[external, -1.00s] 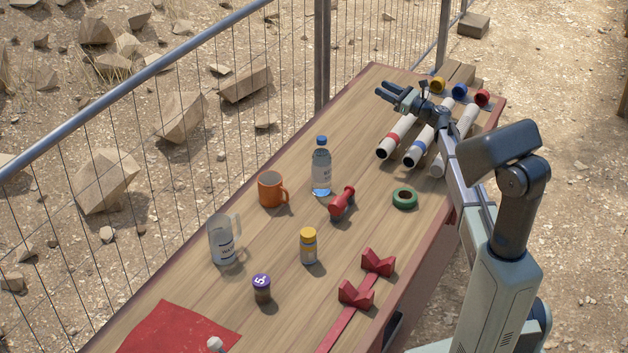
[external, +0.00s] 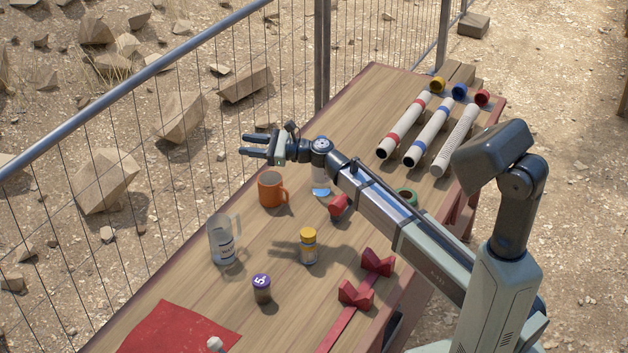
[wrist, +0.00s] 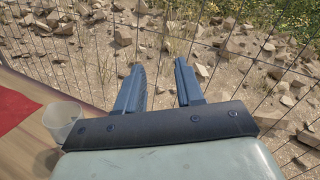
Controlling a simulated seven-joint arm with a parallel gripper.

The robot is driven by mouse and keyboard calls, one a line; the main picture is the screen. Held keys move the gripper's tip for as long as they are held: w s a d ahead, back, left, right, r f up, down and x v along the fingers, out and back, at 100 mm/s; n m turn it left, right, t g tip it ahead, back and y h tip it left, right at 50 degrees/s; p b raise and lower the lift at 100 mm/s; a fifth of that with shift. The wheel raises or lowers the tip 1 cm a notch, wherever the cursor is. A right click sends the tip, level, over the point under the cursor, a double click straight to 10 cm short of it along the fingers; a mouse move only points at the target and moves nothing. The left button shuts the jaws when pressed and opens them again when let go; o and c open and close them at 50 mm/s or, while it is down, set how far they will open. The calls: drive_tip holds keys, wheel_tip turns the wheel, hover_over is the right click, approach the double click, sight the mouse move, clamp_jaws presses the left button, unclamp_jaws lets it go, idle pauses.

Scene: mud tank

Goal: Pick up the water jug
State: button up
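The water jug (external: 221,240) is a clear, pitcher-like vessel with a handle, standing upright on the wooden table at the left in the external view. In the wrist view a clear, open-topped vessel (wrist: 63,121), which looks like the jug, shows at the lower left, partly hidden by my gripper body. My gripper (external: 254,146) is above the table's far edge, beyond the orange mug (external: 271,189) and up from the jug. Its two fingers (wrist: 160,85) are apart with nothing between them, pointing towards the fence.
The wire fence (external: 190,120) runs close behind the table. A yellow-capped jar (external: 308,246) and purple-lidded jar (external: 262,288) stand right of the jug. A red cloth (external: 170,330) lies at front.

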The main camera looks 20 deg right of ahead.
drive_tip(key=s+a+f+m+t+h, duration=0.2)
drive_tip(key=s+f+m+t+h, duration=0.55)
drive_tip(key=s+f, duration=0.75)
drive_tip(key=m+h, duration=0.1)
drive_tip(key=m, duration=0.3)
approach(239, 232)
drive_tip(key=s+r, duration=0.1)
drive_tip(key=s+r+t, duration=0.1)
drive_tip(key=shift+s+d+r, duration=0.2)
drive_tip(key=shift+s+d, duration=0.1)
drive_tip(key=shift+s, duration=0.05)
drive_tip(key=shift+s+f+m+h, duration=0.25)
drive_tip(key=shift+s+f, duration=0.05)
drive_tip(key=shift+f, duration=0.05)
drive_tip(key=x, duration=0.8)
drive_tip(key=shift+w, duration=0.1)
drive_tip(key=shift+d+r+x, duration=0.15)
drive_tip(key=shift+x, duration=1.25)
drive_tip(key=shift+d+r+x, duration=0.15)
drive_tip(key=shift+x, duration=1.25)
drive_tip(key=shift+w, duration=0.1)
drive_tip(key=shift+c, duration=0.3)
